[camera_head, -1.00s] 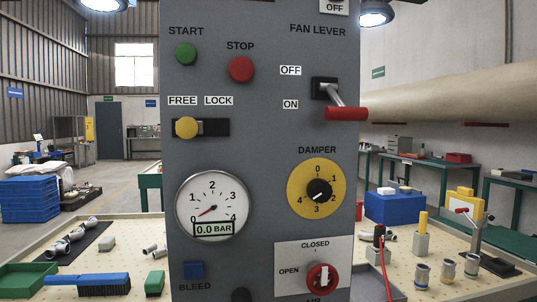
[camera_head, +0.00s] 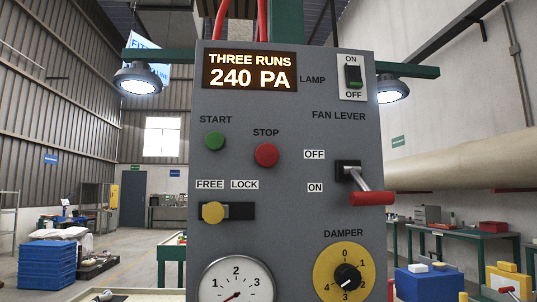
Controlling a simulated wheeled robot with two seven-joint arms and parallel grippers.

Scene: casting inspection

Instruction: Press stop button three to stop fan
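A grey control panel (camera_head: 290,135) stands upright in front of me. The red STOP button (camera_head: 266,155) sits near its middle, to the right of the green START button (camera_head: 214,140). The red-handled fan lever (camera_head: 371,198) is down, beside the ON label. The display (camera_head: 249,71) at the top reads "THREE RUNS 240 PA". The yellow FREE/LOCK knob (camera_head: 213,212) is at the FREE end of its slot. Neither of my grippers is in view.
The lamp switch (camera_head: 353,77) is at the panel's upper right. The yellow damper dial (camera_head: 343,272) and a white gauge (camera_head: 237,285) are low on the panel, the gauge cut off below. Lit lamps (camera_head: 142,78) hang at both sides. Blue crates (camera_head: 47,263) stand at the left.

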